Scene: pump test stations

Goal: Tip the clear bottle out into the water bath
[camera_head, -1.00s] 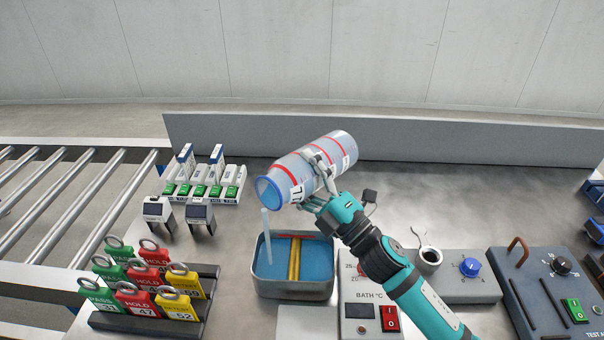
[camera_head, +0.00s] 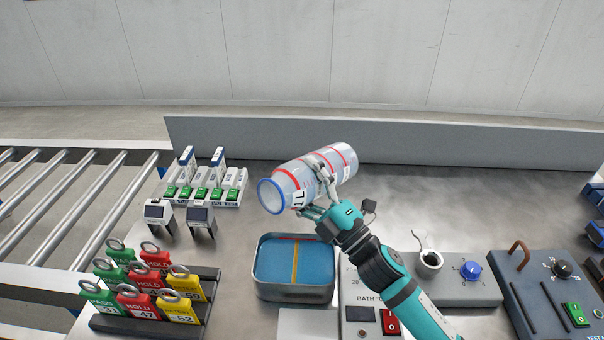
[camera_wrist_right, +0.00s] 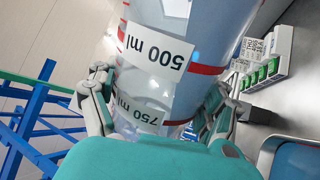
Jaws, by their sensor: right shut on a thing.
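The clear bottle (camera_head: 286,178), with red bands and a blue rim, is held in the air in the head view. It lies nearly on its side, its open mouth facing left and toward me, over the back of the water bath. No stream shows from the mouth. My right gripper (camera_head: 312,186) is shut around the bottle's middle; the wrist view shows its fingers on both sides of the bottle (camera_wrist_right: 205,45), beside the 500 ml and 750 ml labels. The water bath (camera_head: 293,292) is a metal tray of blue liquid with a yellow divider. My left gripper is out of view.
A bath control box (camera_head: 362,313) stands right of the bath. Tag padlocks on a rack (camera_head: 150,324) stand at left, small green-fronted devices (camera_head: 203,183) behind.

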